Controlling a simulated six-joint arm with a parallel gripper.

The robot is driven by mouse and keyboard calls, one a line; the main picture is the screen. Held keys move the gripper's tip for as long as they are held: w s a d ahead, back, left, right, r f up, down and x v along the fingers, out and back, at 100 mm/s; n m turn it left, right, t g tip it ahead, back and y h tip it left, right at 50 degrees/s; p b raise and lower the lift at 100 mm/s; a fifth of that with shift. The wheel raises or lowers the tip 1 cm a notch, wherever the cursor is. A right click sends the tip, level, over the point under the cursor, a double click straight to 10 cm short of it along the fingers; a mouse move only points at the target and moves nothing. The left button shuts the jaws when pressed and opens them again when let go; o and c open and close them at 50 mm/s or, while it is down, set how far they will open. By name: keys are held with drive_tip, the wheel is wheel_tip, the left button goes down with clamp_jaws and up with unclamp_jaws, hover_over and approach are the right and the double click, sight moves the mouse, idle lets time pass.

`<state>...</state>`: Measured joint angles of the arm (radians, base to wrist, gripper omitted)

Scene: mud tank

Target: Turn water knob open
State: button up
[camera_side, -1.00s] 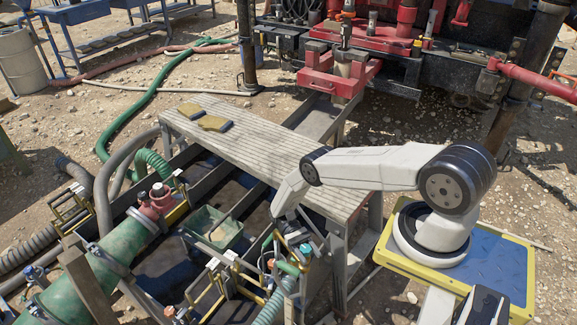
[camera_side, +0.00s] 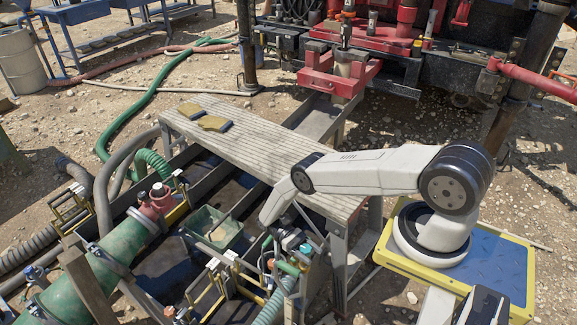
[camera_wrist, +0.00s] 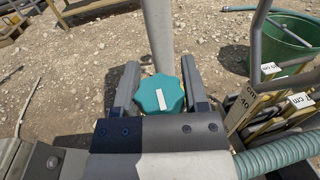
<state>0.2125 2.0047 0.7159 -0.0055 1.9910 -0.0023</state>
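The water knob (camera_wrist: 160,94) is teal with a lobed rim and a white bar mark, which runs nearly up and down in the wrist view. It also shows as a small teal cap (camera_side: 306,249) at the tank's near right in the side view. My gripper (camera_wrist: 160,80) has its two dark fingers apart, one on each side of the knob. The gaps are very narrow, and I cannot tell whether either finger touches it. In the side view my gripper (camera_side: 293,240) is small and dark beside the knob, its fingers hard to make out.
A grey upright pipe (camera_wrist: 157,35) stands just beyond the knob. A green tub (camera_wrist: 285,40) and measuring gauges (camera_wrist: 262,95) lie to the right. A ribbed teal hose (camera_wrist: 280,155) is close at the lower right. A wooden walkway (camera_side: 265,150) runs beside the tank under my arm.

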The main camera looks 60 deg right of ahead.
sight(310, 251)
drive_tip(key=o, duration=0.3)
drive_tip(key=shift+o, duration=0.2)
drive_tip(key=shift+r, duration=0.2)
drive_tip(key=shift+r, duration=1.45)
drive_tip(key=s+a+r, duration=0.2)
drive_tip(key=s+r, duration=0.7)
drive_tip(key=s, duration=0.5)
drive_tip(key=shift+r, duration=0.35)
drive_tip(key=shift+a, duration=0.1)
drive_tip(key=shift+w+r, duration=0.1)
drive_tip(key=shift+w, duration=0.1)
